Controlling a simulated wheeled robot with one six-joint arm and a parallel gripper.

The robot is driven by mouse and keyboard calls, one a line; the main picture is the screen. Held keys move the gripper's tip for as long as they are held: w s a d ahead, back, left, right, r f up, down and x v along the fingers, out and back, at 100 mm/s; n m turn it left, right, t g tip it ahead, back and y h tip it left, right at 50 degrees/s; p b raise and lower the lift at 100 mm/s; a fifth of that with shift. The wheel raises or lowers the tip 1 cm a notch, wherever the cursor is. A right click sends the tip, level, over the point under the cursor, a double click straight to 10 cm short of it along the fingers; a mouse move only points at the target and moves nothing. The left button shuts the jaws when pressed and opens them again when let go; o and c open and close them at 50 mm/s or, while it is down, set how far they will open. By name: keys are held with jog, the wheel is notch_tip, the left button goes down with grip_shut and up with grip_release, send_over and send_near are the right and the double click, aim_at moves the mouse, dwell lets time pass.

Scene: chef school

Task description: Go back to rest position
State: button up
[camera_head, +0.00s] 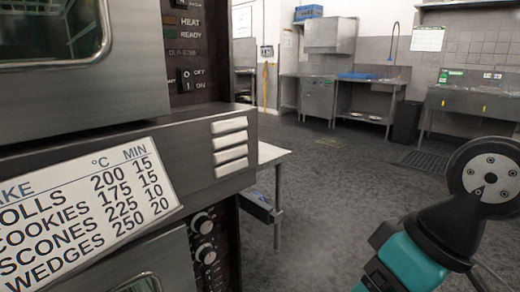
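My arm shows at the lower right, with a teal link and a dark round joint with a metal face. My gripper is outside the frame, so its fingers and anything in them cannot be seen. The task names no object.
A steel oven (195,130) with a baking-time label (85,215) stands close on the left. A table (268,153) is just behind it. Steel sinks and counters (370,95) and a dark bin (407,121) line the back. The grey floor (330,200) between is clear.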

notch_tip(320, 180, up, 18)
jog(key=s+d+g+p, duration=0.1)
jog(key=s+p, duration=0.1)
jog(key=p, duration=1.5)
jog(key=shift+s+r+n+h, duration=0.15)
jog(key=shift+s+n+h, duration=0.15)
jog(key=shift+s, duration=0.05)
